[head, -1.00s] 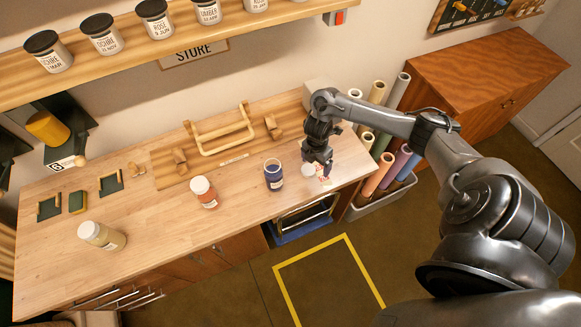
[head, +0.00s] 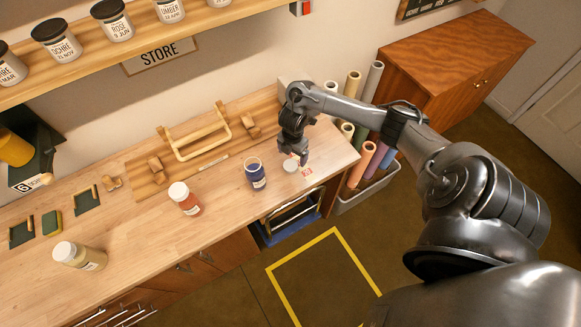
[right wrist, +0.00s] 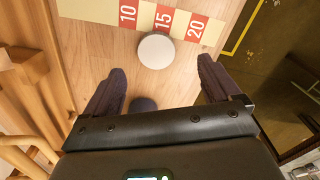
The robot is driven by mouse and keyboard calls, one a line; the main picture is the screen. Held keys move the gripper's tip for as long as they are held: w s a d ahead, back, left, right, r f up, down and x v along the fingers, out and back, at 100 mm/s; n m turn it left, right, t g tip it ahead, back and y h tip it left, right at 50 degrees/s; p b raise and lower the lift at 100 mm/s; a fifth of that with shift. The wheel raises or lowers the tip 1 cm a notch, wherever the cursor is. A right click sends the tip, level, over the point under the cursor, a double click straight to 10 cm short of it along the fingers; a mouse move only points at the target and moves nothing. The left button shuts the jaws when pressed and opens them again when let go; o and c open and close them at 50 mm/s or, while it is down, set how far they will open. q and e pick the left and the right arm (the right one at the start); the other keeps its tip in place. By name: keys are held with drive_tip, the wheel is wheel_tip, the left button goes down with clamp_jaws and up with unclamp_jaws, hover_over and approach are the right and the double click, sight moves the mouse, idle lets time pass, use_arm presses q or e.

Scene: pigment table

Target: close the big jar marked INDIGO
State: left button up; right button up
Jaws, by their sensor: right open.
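The blue jar (head: 256,175) stands upright on the bench near its front edge; its open mouth shows, and its label is too small to read. A round pale lid (head: 290,166) lies flat on the bench to its right. The lid also shows in the right wrist view (right wrist: 156,50), beside the numbered strip. My left gripper is out of view.
A numbered strip (right wrist: 163,20) lies by the lid. A wooden rack (head: 195,135) is behind. A bin of rolls (head: 367,188) stands right of the bench.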

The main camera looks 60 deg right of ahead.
sight(291, 165)
drive_tip(key=shift+f, duration=0.75)
drive_tip(key=f, duration=0.4)
drive_tip(key=shift+w+a+f, duration=0.15)
drive_tip(key=shift+w+a, duration=0.05)
drive_tip(key=shift+w, duration=0.15)
drive_tip(key=shift+f, duration=0.45)
drive_tip(key=c, duration=1.1)
